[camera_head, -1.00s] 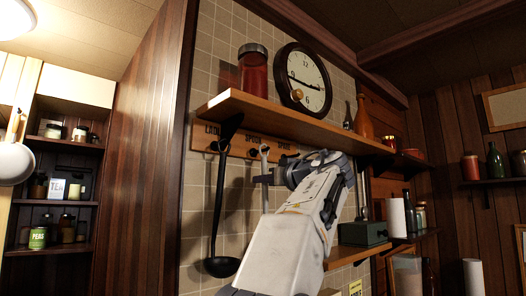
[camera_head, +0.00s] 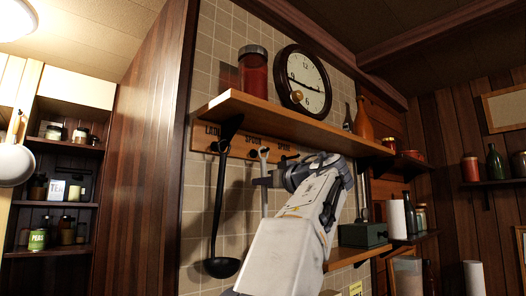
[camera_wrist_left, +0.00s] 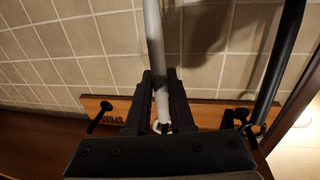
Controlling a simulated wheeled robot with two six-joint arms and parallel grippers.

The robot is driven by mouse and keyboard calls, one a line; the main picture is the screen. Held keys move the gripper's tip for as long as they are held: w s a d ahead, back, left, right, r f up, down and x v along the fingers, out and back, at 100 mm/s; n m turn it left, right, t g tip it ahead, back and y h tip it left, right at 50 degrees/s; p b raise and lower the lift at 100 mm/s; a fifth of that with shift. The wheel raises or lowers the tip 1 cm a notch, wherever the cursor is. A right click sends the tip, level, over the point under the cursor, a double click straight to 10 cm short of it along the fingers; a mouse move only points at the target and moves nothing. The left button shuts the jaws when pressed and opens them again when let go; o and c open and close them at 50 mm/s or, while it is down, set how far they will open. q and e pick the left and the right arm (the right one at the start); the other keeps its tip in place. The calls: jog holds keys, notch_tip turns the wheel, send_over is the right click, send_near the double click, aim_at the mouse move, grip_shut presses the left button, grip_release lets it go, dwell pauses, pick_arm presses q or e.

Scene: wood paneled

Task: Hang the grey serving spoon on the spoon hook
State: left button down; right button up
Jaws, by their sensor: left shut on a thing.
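The grey serving spoon (camera_head: 264,200) hangs upright in my left gripper (camera_head: 262,181), which is shut on its handle. The ring at the handle's top (camera_head: 264,152) shows just right of the dark spoon hook (camera_head: 252,153), below the label on the wooden rail (camera_head: 236,143). I cannot tell whether the ring touches the hook. In the left wrist view the fingers (camera_wrist_left: 160,105) close around the pale handle (camera_wrist_left: 153,35), with the small ring near the rail. The spoon's lower end is hidden behind my arm in the head view. My right gripper is not in view.
A black ladle (camera_head: 219,200) hangs on the rail's left hook, close beside the spoon. A shelf (camera_head: 290,118) with a red jar (camera_head: 253,70) juts out above the rail. A clock (camera_head: 303,80) is behind it. A green box (camera_head: 362,234) stands on a lower shelf at right.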

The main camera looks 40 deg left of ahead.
pick_arm(q)
jog(key=shift+f, duration=0.2)
dwell(0.4)
jog(key=c, duration=0.7)
grip_release()
